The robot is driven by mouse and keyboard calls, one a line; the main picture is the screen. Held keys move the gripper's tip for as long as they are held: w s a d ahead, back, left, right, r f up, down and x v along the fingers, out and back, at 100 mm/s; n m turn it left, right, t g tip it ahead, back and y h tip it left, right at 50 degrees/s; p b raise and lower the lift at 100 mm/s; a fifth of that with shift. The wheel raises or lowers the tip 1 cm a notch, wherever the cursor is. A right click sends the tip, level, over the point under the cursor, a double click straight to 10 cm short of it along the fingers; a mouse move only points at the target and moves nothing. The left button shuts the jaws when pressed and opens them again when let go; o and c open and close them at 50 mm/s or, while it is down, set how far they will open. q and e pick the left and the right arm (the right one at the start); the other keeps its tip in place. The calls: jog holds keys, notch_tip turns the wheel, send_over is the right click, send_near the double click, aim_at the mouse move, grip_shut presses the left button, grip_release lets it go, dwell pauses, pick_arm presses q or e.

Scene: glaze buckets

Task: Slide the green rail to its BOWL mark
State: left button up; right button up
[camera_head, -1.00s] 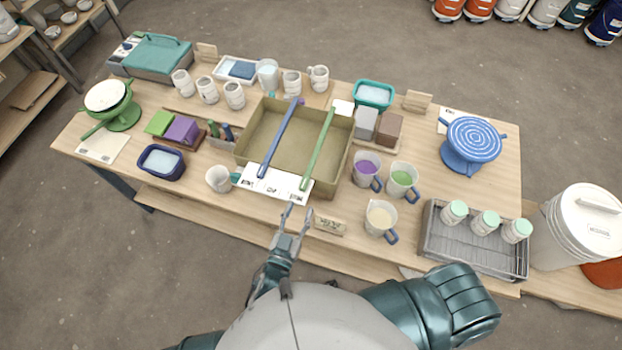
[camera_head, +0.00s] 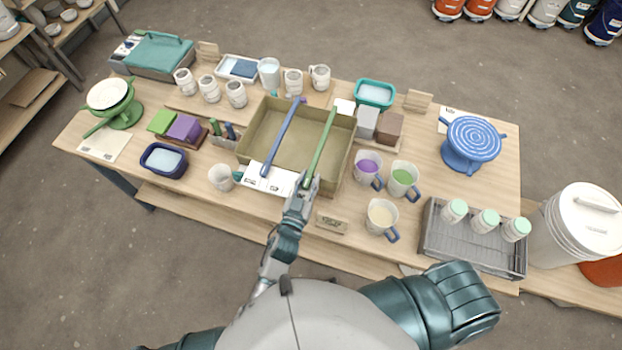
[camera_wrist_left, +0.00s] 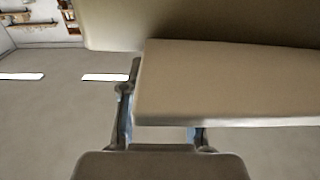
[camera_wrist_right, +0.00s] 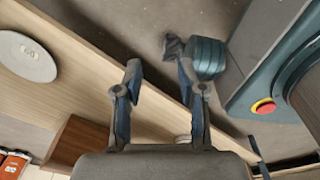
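The green rail (camera_head: 320,145) lies across the tan tray (camera_head: 346,150), right of the blue rail (camera_head: 283,140). Both run from the back rim to the front rim. A white marked strip (camera_head: 268,181) lies along the tray's front; its lettering is too small to read, and my gripper hides its right part. My left gripper (camera_head: 305,184) is at the green rail's front end; contact is unclear. In the left wrist view its fingers (camera_wrist_left: 160,118) stand apart, with a pale slab partly covering them. My right gripper (camera_wrist_right: 158,90) is open and empty in the right wrist view.
Cups of purple (camera_head: 367,168), green (camera_head: 403,180) and cream (camera_head: 381,217) glaze stand right of the tray. A small sign (camera_head: 331,223) stands near the front edge. A white mug (camera_head: 221,177) stands left of the strip. A grey rack (camera_head: 470,240) holds jars.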

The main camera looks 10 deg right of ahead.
aim_at(293, 185)
pick_arm(q)
jog(key=shift+a, duration=0.3)
grip_shut()
jog(key=shift+w+a, duration=0.2)
jog(key=shift+a, duration=0.15)
jog(key=shift+w+a+p, duration=0.1)
jog(key=shift+a+p, duration=0.05)
jog(key=shift+p, duration=0.15)
jog(key=shift+w+a+r+p, duration=0.15)
jog(key=shift+w+a+p, duration=0.4)
jog(key=shift+a, duration=0.2)
jog(key=shift+w+a, duration=0.15)
jog(key=shift+a, duration=0.1)
jog(key=o, duration=0.6)
grip_release()
jog(key=shift+a, duration=0.2)
jog(key=shift+s+a+f, duration=0.2)
jog(key=shift+s+a, duration=0.1)
jog(key=shift+s, duration=0.25)
jog(key=v, duration=1.1)
jog(key=shift+w+a, duration=0.1)
jog(key=shift+a, duration=0.05)
pick_arm(e)
jog(key=shift+a+r, duration=0.95)
jog(key=shift+a, duration=0.2)
pick_arm(q)
jog(key=shift+d, duration=0.2)
pick_arm(e)
jog(key=shift+d, duration=0.1)
